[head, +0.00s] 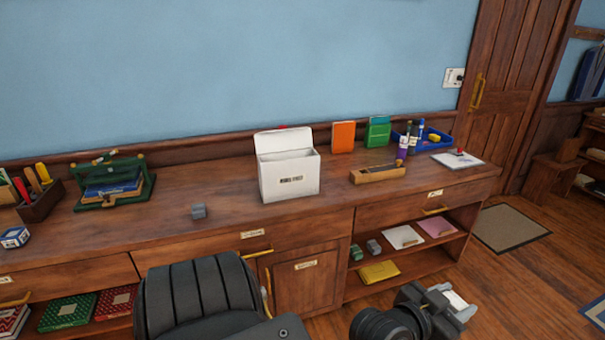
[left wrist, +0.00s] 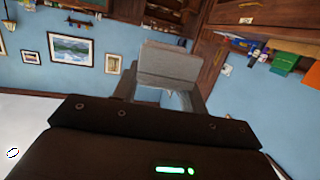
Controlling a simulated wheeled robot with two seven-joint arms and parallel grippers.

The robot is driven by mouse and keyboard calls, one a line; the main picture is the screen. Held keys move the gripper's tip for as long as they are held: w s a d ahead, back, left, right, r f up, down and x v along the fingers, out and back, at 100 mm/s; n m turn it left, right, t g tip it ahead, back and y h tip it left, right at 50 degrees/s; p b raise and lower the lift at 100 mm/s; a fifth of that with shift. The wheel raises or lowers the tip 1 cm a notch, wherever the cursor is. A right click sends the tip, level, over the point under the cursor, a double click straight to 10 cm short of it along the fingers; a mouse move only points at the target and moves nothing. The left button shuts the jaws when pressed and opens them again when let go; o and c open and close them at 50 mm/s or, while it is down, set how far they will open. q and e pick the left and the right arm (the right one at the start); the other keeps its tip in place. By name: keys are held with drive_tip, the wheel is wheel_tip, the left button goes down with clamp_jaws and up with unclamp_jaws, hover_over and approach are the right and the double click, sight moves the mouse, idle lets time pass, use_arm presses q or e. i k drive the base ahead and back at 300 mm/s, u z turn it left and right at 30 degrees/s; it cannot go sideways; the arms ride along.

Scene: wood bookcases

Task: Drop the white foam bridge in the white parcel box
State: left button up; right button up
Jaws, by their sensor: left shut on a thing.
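The white parcel box (head: 289,178) stands upright on the wooden counter with its back flap raised; its inside is mostly hidden. My left gripper (head: 454,302) is at the lower right of the head view, in front of the counter and to the right of the box, well apart from it. It is shut on the white foam bridge (head: 456,299), of which only a small part shows there. In the left wrist view the bridge (left wrist: 166,65) looks grey in shade, between the fingers (left wrist: 160,92). My right gripper is not in view.
A small grey block (head: 198,211) lies left of the box. A wooden tray (head: 377,175), orange (head: 343,137) and green items (head: 378,131), and a blue bin (head: 436,139) stand right of it. A green rack (head: 115,185) and a tool caddy (head: 40,203) are at left.

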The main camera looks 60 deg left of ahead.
sight(285, 194)
drive_tip(key=i, duration=1.1)
drive_tip(key=u, duration=0.45)
drive_tip(key=i, duration=1.05)
drive_tip(key=u, duration=1.65)
drive_tip(key=i, duration=0.6)
drive_tip(key=u, duration=0.6)
